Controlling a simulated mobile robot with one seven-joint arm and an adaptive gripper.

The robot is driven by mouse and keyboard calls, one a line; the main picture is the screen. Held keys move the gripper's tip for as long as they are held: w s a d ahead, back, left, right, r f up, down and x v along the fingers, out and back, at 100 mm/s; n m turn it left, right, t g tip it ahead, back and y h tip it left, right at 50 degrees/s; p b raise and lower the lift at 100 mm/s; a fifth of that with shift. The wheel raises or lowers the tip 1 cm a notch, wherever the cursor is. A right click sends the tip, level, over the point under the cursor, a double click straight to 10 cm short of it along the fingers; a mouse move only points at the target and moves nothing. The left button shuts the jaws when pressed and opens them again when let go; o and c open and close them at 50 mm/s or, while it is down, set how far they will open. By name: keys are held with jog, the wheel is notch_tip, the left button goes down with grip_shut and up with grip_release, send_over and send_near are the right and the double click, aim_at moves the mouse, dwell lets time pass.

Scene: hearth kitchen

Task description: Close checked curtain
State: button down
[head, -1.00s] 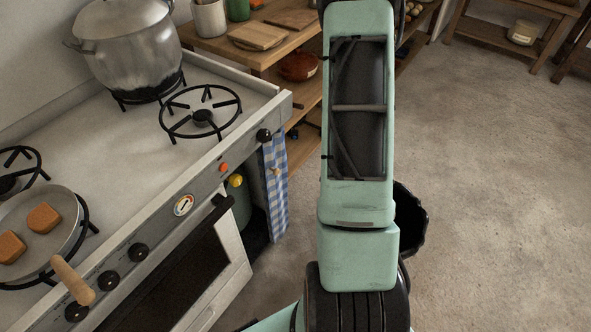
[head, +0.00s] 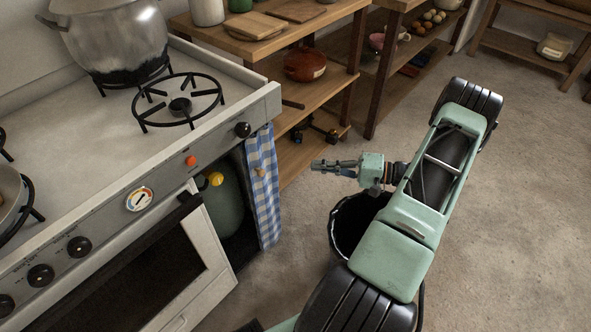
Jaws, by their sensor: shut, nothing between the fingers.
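The blue-and-white checked curtain (head: 263,190) hangs bunched at the right end of the stove front. A small wooden knob or pull shows on it. To its left the compartment under the stove is open, and a green gas bottle (head: 222,208) with a yellow top stands inside it. My gripper (head: 318,165) is to the right of the curtain, apart from it, pointing left. Its fingers look shut and hold nothing.
The stove (head: 150,190) fills the left, with a large pot (head: 115,40) on top. A wooden shelf (head: 300,95) with a red pot (head: 304,64) stands behind. A black bucket (head: 345,235) stands on the floor below my arm. The floor at right is clear.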

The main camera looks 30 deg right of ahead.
jog(key=b, duration=0.1)
send_near(258, 169)
jog(key=w, duration=0.4)
jog(key=shift+s+a+f, duration=0.15)
jog(key=shift+a+f, duration=0.05)
jog(key=shift+a, duration=0.5)
jog(key=shift+s+a+f, duration=0.2)
jog(key=shift+a, duration=0.55)
jog(key=s+a, duration=0.3)
jog(key=a, duration=0.5)
jog(key=s+a, duration=0.3)
jog(key=a, duration=0.4)
jog(key=shift+s+a, duration=0.25)
jog(key=shift+a, duration=0.15)
